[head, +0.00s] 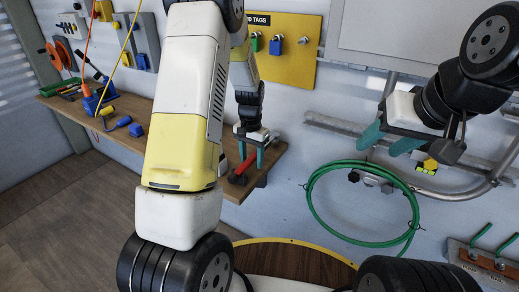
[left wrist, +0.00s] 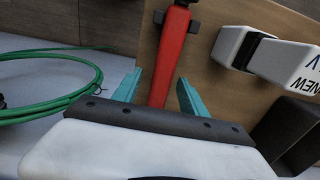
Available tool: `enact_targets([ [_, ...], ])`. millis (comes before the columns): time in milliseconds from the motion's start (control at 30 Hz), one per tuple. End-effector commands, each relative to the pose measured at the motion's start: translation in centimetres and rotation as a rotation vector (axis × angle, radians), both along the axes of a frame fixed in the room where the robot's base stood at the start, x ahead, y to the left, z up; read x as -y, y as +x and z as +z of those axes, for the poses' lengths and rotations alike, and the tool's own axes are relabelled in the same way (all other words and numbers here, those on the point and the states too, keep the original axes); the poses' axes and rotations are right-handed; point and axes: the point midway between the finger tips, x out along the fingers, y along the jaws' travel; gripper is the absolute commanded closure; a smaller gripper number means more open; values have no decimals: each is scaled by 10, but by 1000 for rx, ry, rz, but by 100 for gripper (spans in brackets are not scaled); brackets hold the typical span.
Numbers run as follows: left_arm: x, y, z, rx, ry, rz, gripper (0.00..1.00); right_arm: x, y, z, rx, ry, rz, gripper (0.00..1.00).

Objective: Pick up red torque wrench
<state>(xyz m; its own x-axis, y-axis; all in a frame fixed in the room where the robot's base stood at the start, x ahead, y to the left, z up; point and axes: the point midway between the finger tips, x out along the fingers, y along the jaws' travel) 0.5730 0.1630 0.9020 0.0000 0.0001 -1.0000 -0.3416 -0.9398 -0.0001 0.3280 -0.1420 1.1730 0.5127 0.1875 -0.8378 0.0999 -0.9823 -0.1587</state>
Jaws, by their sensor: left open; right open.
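The red torque wrench (left wrist: 172,58) lies on the wooden bench in the left wrist view, with a dark fitting near its top end. In the head view part of it (head: 241,169) shows at the bench's right end, partly hidden by my gripper. My left gripper (head: 252,156) points down over the wrench. Its teal fingers are apart, one on each side of the red handle in the left wrist view (left wrist: 159,80); I see no firm contact. My right gripper (head: 388,141) is open and empty, in the air near the wall at the right.
The wooden bench (head: 172,140) runs along the wall, with blue tools (head: 97,101) at its far left. A white block-like object (left wrist: 285,65) lies right of the wrench in the left wrist view. A green hose loop (head: 313,200) hangs on the wall to the right.

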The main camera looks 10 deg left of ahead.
Motion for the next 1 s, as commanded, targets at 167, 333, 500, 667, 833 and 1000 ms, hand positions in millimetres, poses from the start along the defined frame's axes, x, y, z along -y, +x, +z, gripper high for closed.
enact_targets([
  [167,-1,0,-12,0,0,0,50,0,0,0,0,0,0,49],
  [333,-1,0,-12,0,0,0,50,0,0,0,0,0,0,49],
  [500,0,0,-12,0,0,0,79,0,0,0,0,0,0,49],
  [667,-1,0,-12,0,0,1,100,0,0,0,0,0,0,49],
  [833,-1,0,-11,1,0,1,100,0,0,0,0,0,0,49],
  [1000,-1,0,-11,1,0,1,100,0,0,0,0,0,0,49],
])
